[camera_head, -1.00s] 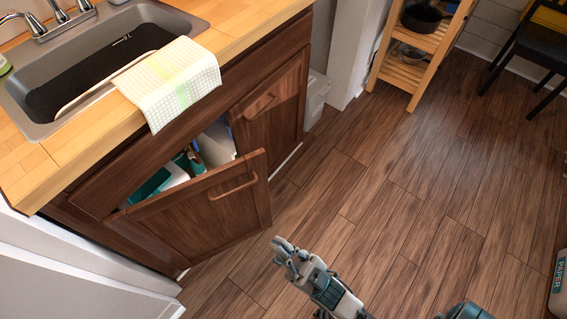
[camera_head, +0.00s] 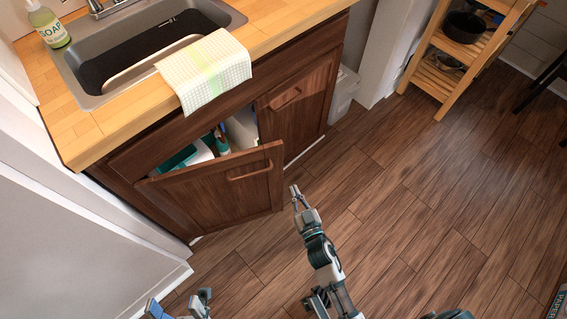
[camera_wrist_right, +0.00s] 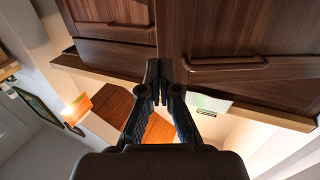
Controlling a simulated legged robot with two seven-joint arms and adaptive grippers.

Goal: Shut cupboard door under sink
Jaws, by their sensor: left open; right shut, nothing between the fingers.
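The brown wooden cupboard door (camera_head: 225,195) under the sink stands partly open. Its free right edge sticks out from the cabinet, and its bar handle (camera_head: 250,173) is near the top. Boxes and bottles (camera_head: 205,148) show in the gap behind it. My right gripper (camera_head: 296,194) is shut and empty, just right of the door's free edge; I cannot tell whether they touch. In the right wrist view its fingers (camera_wrist_right: 159,88) are together below wooden door fronts and a handle (camera_wrist_right: 228,65). My left gripper (camera_head: 180,306) is open and empty at the bottom edge, away from the door.
The neighbouring cupboard door (camera_head: 298,105) is shut. A towel (camera_head: 205,70) hangs over the front of the sink (camera_head: 88,98). A soap bottle (camera_head: 48,25) stands at the back left. A white panel (camera_head: 75,225) is at left. A wooden shelf (camera_head: 440,75) stands at back right.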

